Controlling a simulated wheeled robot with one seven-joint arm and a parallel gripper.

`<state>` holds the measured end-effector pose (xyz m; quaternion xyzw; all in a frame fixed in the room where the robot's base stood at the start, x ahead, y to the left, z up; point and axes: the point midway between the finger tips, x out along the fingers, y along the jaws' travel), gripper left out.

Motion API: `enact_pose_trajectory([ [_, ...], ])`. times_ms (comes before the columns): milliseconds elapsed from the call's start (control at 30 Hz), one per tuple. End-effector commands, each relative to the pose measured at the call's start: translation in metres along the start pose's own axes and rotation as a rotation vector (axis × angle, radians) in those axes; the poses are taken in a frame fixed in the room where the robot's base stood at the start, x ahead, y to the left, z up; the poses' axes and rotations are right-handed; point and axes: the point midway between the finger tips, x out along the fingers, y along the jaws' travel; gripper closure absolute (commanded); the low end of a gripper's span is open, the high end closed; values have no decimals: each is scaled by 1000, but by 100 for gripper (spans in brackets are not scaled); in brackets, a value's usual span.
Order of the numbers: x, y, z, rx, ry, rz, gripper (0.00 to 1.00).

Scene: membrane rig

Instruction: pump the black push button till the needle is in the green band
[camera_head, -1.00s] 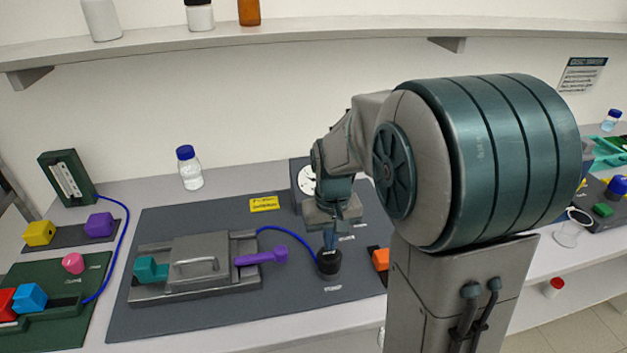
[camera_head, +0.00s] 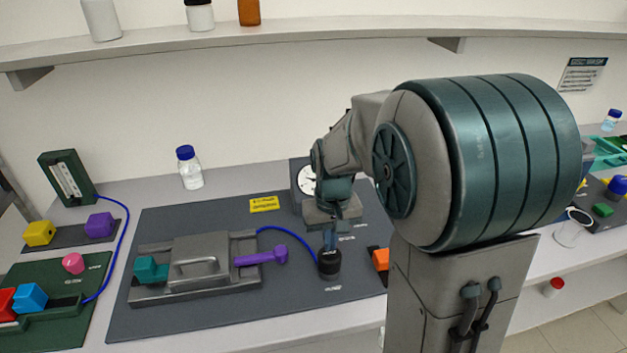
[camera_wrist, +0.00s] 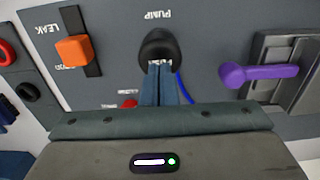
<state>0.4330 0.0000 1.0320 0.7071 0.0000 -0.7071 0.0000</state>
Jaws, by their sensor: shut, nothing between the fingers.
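The black push button (camera_head: 329,263) stands on the dark grey panel, at the end of a blue tube. In the wrist view the black button (camera_wrist: 160,46) sits under the word PUMP. My gripper (camera_head: 330,246) is shut and empty, pointing down at the button. In the wrist view the fingertips (camera_wrist: 160,66) overlap the near part of the button top; I cannot tell whether they touch or press it. The white gauge dial (camera_head: 306,179) is partly hidden behind my arm. Its needle and green band cannot be read.
An orange block (camera_head: 380,259) on the LEAK slot (camera_wrist: 73,50) is close beside the button. A purple lever (camera_head: 262,257) on a grey clamp box (camera_head: 197,262) lies on the other side. A yellow label (camera_head: 264,204) lies behind. A blue-capped bottle (camera_head: 190,170) stands farther back.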

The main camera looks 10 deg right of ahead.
Motion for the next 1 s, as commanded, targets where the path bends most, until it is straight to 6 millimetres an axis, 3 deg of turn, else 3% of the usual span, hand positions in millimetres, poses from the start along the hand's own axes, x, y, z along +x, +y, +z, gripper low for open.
enact_pose_trajectory([
  [267,3,0,0,0,0,0,100],
  [933,44,0,0,0,-2,0,100],
  [1000,41,0,0,0,-2,0,100],
])
